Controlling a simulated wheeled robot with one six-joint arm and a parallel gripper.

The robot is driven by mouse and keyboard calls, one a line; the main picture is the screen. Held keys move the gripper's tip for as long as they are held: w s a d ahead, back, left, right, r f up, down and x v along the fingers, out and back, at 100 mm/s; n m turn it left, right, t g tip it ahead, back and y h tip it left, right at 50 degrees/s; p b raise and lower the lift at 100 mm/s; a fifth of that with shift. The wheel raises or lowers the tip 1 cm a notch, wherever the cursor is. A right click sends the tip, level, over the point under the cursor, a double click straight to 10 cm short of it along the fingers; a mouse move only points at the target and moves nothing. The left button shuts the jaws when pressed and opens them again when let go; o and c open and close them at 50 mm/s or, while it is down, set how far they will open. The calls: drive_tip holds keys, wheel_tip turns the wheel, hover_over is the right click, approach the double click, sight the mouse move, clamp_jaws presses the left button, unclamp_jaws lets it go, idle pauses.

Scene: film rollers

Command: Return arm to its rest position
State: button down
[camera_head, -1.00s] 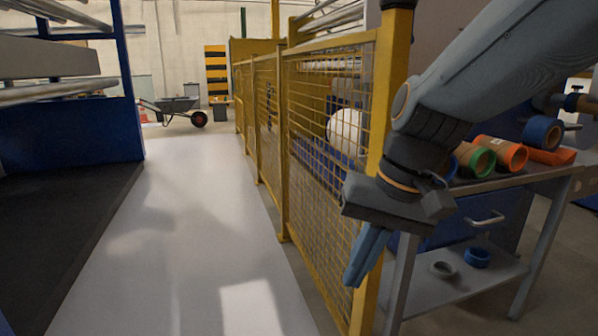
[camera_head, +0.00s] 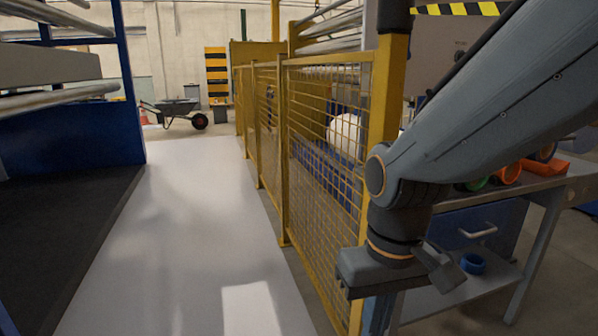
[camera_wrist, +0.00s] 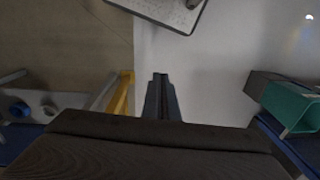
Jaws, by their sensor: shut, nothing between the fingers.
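My gripper (camera_head: 377,314) hangs low at the lower right of the head view, in front of the yellow mesh fence and left of the workbench. Its blue-grey fingers point down and run out of the bottom of the picture. In the wrist view my gripper (camera_wrist: 160,82) is shut with nothing between the fingers, over the pale floor. My arm reaches in from the upper right of the head view and hides part of the workbench.
The yellow mesh fence (camera_head: 325,170) stands close beside my gripper. The workbench (camera_head: 500,192) at the right holds orange and green rollers, with a blue ring (camera_head: 473,263) on its lower shelf. The pale walkway (camera_head: 190,200) at left is clear. A wheelbarrow (camera_head: 180,108) stands far off.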

drive_tip(key=d+r+m+p, duration=0.2)
drive_tip(key=d+r+p, duration=0.6)
drive_tip(key=p, duration=0.7)
drive_tip(key=shift+s+r+m, duration=0.3)
drive_tip(key=shift+r, duration=0.35)
